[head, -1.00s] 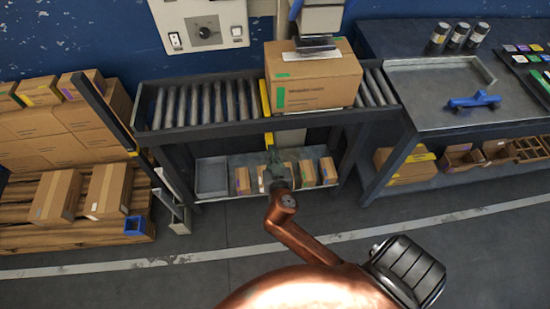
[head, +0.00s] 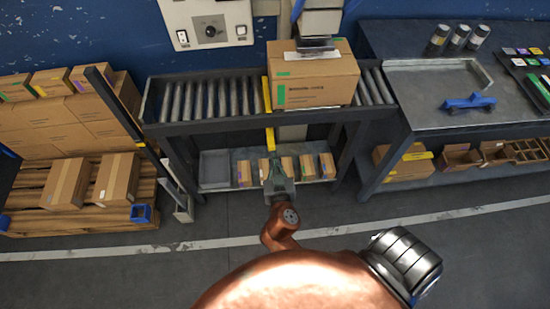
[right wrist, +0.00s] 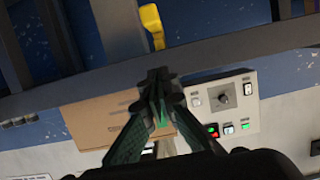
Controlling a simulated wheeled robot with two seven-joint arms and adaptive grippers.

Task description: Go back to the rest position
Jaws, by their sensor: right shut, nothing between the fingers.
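My right gripper (head: 268,153) is in front of the roller conveyor (head: 212,120), over the lower shelf in the head view. It is shut and empty. In the right wrist view its closed green fingers (right wrist: 158,82) meet at the tips, with nothing between them. My copper right arm comes up from the bottom of the head view. My left gripper is not in view.
A large carton (head: 316,94) sits on the rollers. Small cartons (head: 306,167) and a grey tray (head: 214,170) are on the shelf below. A pallet of boxes (head: 82,218) stands left, a workbench (head: 430,117) right. The floor in front is open.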

